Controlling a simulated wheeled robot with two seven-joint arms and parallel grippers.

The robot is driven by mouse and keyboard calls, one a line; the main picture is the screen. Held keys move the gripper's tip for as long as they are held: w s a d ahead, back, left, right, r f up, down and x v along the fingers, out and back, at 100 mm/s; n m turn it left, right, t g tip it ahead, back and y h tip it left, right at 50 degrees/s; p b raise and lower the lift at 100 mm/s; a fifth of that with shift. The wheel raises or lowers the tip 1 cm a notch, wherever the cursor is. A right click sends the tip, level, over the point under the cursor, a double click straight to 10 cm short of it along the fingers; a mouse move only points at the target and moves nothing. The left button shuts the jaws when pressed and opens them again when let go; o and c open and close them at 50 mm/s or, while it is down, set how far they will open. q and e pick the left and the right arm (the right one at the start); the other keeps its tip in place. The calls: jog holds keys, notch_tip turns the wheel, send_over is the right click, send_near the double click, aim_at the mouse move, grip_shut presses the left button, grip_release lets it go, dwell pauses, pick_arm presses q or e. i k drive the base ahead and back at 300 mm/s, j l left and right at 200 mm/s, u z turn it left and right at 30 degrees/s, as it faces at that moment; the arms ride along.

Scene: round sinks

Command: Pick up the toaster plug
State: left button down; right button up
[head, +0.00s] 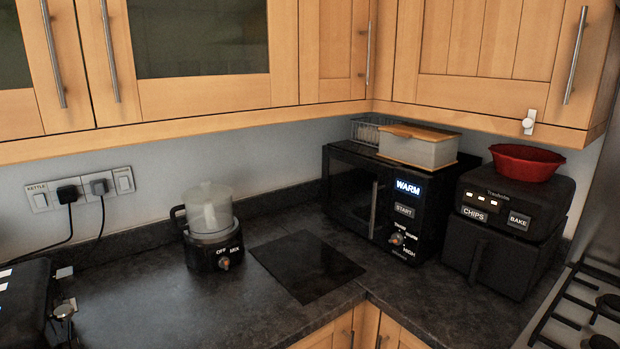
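Two plugs sit in the wall socket plate (80,191) at the left. A black plug (69,194) is beside the "KETTLE" label, and its cable runs down and left. Neither of my grippers is in view.
A food processor (209,215) stands on the dark worktop (180,310), right of the sockets. A microwave (362,195) and an air fryer (505,240) are farther right. Wooden wall cupboards (210,95) overhang the counter. The front middle worktop is clear.

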aim_at(99, 187)
jog(key=u, duration=1.25)
